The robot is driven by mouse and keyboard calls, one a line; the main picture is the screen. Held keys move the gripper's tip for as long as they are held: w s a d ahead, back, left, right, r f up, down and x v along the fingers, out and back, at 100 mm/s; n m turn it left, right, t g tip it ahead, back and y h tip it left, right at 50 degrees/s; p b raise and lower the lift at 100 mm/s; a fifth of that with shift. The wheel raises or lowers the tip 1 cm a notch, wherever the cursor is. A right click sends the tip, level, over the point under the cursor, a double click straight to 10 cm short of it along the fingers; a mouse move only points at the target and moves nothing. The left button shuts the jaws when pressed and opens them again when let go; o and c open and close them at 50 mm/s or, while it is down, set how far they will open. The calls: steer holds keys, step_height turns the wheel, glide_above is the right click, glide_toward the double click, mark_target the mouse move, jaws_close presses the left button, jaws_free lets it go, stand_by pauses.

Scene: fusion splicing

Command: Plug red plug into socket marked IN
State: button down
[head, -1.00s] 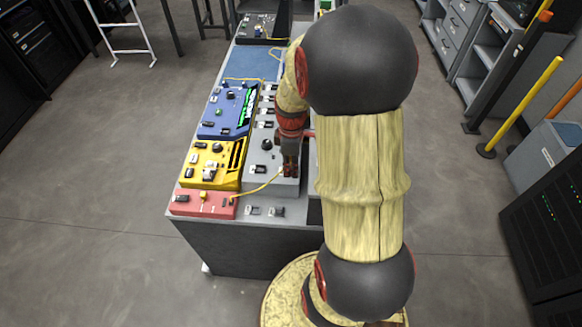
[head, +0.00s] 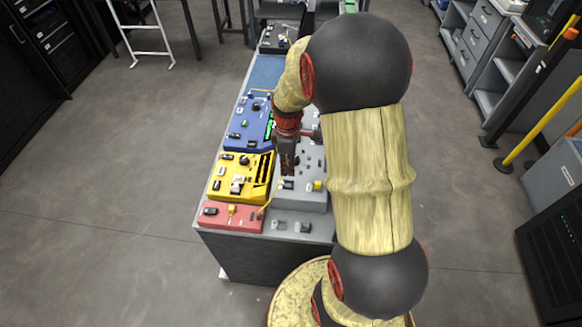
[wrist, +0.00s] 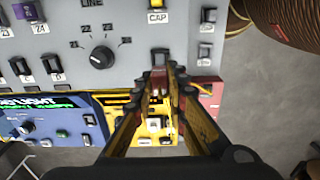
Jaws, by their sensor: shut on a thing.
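My gripper (head: 287,171) is over the left part of the grey control box in the head view. In the wrist view its fingertips (wrist: 169,72) meet beside a small dark block (wrist: 160,56) on the grey panel. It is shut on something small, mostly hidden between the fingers. I cannot tell whether that is the red plug. No red plug shows clearly. The grey panel (wrist: 130,75) carries black sockets or switches with white labels, among them one (wrist: 208,15) near a yellow cap (wrist: 157,4) labelled CAP. I cannot read any label as IN.
A yellow box (head: 257,162), a blue box (head: 238,140) and a red box (head: 220,225) stand left of the grey one. A knob (wrist: 101,56) rises from the grey panel. A yellow cord (head: 265,204) runs beside the red box. Floor (head: 110,200) to the left is clear.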

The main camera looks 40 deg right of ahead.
steer(key=shift+w+f+b, duration=0.1)
steer(key=shift+f+b, duration=2.1)
steer(key=shift+f, duration=0.8)
steer(key=shift+p, duration=0.3)
steer(key=shift+f, duration=0.5)
steer(key=c, duration=1.7)
jaws_free()
steer(key=shift+r, duration=0.1)
step_height(320, 180, up, 12)
steer(key=shift+f, duration=0.1)
